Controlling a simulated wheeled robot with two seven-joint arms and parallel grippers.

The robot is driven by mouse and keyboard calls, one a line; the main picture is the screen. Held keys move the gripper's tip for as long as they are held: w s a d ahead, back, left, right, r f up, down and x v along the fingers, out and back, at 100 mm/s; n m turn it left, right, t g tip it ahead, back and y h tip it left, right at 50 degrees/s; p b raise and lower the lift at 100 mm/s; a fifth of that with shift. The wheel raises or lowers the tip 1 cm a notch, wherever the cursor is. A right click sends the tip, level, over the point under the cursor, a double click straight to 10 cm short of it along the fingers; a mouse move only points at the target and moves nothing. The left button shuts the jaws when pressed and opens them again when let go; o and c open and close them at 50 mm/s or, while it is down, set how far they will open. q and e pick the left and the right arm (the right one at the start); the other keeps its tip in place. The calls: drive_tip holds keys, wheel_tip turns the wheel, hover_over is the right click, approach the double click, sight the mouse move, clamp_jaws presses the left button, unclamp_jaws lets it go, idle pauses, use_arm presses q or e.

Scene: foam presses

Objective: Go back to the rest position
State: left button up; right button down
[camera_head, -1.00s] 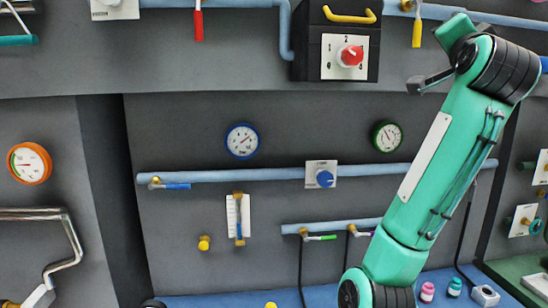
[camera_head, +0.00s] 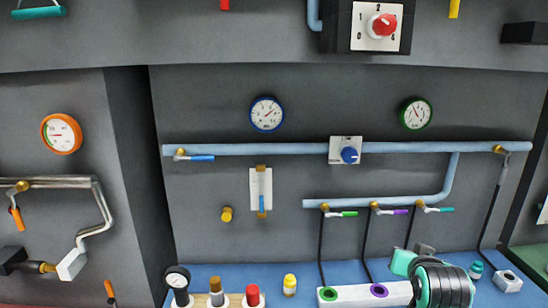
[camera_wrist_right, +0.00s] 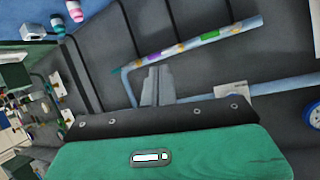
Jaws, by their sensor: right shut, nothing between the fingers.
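My right arm shows at the bottom right of the head view, low over the blue bench. Only its black ringed joint and a teal part show there, with a small grey piece behind them. In the right wrist view, my right gripper (camera_wrist_right: 155,85) is shut and empty. Its grey fingers point toward the dark panel and overlap the pale blue pipe (camera_wrist_right: 285,90) in the picture; I cannot tell how far apart they are. My left gripper is in neither view.
The blue bench (camera_head: 230,272) holds a white block with coloured rings (camera_head: 352,294), a yellow bottle (camera_head: 290,285), a small gauge (camera_head: 177,280) and a white box (camera_head: 508,281). Behind stand a blue-knob valve (camera_head: 348,152) and a red-knob dial (camera_head: 382,26). The panel's middle front is clear.

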drive_tip(key=s+a+f+n+g+y, duration=0.2)
drive_tip(key=s+a+f+n+g, duration=0.15)
drive_tip(key=s+f, duration=1.25)
drive_tip(key=s+a+f+n+g+y, duration=0.1)
drive_tip(key=s+a+f+n+g, duration=0.15)
drive_tip(key=s+f, duration=0.5)
drive_tip(key=s+a+f+n+g, duration=0.1)
drive_tip(key=s+a+f+g, duration=0.3)
drive_tip(key=s, duration=0.7)
wheel_tip(320, 180, down, 31)
drive_tip(key=d, duration=0.2)
drive_tip(key=s+d+f+g, duration=0.1)
drive_tip(key=s+f, duration=0.8)
drive_tip(key=f, duration=0.1)
drive_tip(key=s+d+f, duration=0.2)
drive_tip(key=s+f, duration=0.8)
drive_tip(key=shift+d+g, duration=0.3)
drive_tip(key=shift+g, duration=0.1)
